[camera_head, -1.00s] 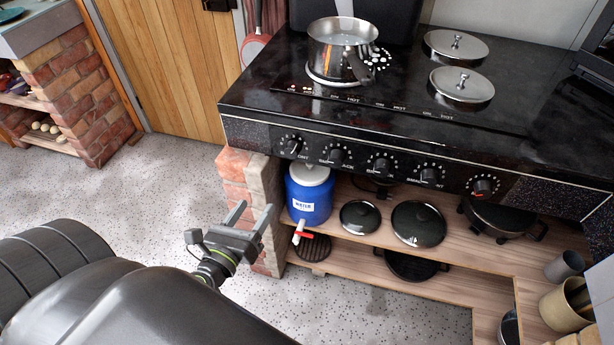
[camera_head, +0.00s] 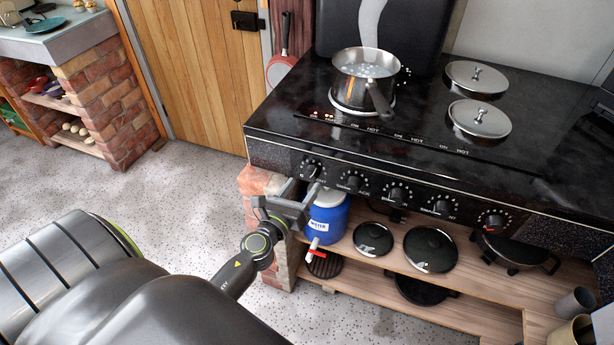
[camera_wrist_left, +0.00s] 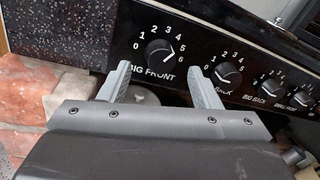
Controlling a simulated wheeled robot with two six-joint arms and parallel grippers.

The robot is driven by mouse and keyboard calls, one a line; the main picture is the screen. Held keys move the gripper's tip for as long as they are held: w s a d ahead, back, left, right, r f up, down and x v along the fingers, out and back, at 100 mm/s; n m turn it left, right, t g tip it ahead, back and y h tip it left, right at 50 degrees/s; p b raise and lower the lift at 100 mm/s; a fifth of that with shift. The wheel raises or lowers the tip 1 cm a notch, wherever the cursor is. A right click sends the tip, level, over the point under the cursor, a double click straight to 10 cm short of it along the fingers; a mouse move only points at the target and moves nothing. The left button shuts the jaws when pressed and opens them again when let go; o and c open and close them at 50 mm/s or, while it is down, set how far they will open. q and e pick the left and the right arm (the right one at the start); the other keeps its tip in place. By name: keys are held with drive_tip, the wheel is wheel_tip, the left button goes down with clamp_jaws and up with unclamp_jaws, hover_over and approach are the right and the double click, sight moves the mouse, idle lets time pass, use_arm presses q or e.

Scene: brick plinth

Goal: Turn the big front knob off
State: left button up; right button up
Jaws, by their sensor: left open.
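The big front knob (camera_wrist_left: 160,54) is a round black dial on the stove's front panel, labelled "BIG FRONT" in the left wrist view. Its white mark points to the right, near 5 and 6. In the head view this knob (camera_head: 311,168) is the leftmost of the row. My left gripper (camera_head: 301,190) is open and empty, just in front of and slightly below the knob. In the left wrist view its fingers (camera_wrist_left: 158,80) are spread at either side, below the dial, and do not grip it. My right gripper is out of view.
A steel pot (camera_head: 365,80) sits on the front-left burner. Lidded burners (camera_head: 480,118) stand to the right. A neighbouring knob (camera_wrist_left: 228,75) is close to the right finger. A blue water container (camera_head: 328,218) is on the shelf below, beside the brick pillar (camera_head: 262,182).

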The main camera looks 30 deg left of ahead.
sight(309, 178)
use_arm(q)
drive_tip(key=shift+w+a, duration=0.2)
drive_tip(key=shift+w, duration=1.6)
drive_tip(key=shift+c, duration=0.5)
